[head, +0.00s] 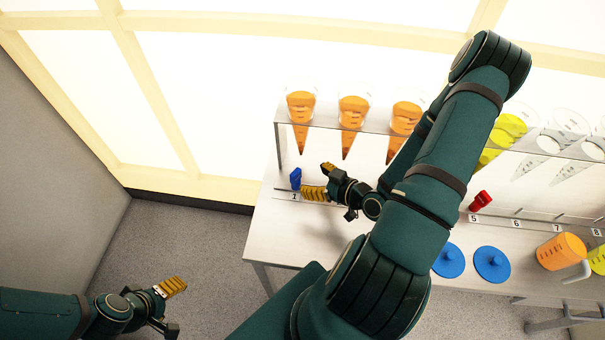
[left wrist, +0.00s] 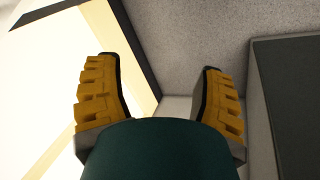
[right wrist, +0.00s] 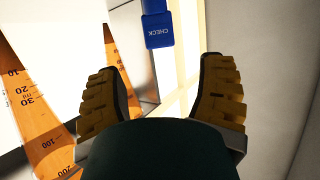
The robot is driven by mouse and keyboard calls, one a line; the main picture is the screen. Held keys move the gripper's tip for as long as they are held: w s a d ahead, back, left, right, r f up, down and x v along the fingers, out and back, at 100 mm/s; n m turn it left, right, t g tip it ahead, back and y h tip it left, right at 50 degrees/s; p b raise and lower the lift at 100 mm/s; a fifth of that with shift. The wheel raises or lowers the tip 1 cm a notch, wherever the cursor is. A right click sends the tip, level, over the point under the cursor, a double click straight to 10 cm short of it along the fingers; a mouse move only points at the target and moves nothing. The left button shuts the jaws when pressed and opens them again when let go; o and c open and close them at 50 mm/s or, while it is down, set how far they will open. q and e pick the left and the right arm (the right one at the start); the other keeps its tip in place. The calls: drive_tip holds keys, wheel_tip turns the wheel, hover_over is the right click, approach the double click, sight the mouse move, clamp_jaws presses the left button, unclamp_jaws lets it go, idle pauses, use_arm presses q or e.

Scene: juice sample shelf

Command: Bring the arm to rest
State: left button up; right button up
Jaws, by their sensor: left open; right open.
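My right gripper (head: 316,181) is over the left end of the shelf table, its yellow-padded fingers apart and empty. A blue marker (head: 296,179) stands just left of its fingertips, at the label 1. In the right wrist view the blue marker (right wrist: 158,30) reads CHECK and shows beyond the open fingers (right wrist: 160,85), apart from them. My left gripper (head: 176,308) is low at the left, over the floor, away from the table. In the left wrist view its fingers (left wrist: 160,88) are spread with nothing between them.
Orange cones (head: 300,107) hang in the upper rack, with a yellow cone (head: 508,130) and clear cones (head: 548,143) further right. A red marker (head: 481,201) stands near label 5. Blue lids (head: 491,264) and an orange jug (head: 561,251) are at the right. Bare floor (head: 190,245) lies left of the table.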

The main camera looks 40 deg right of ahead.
drive_tip(key=shift+v, duration=2.3)
use_arm(q)
drive_tip(key=shift+s, duration=0.1)
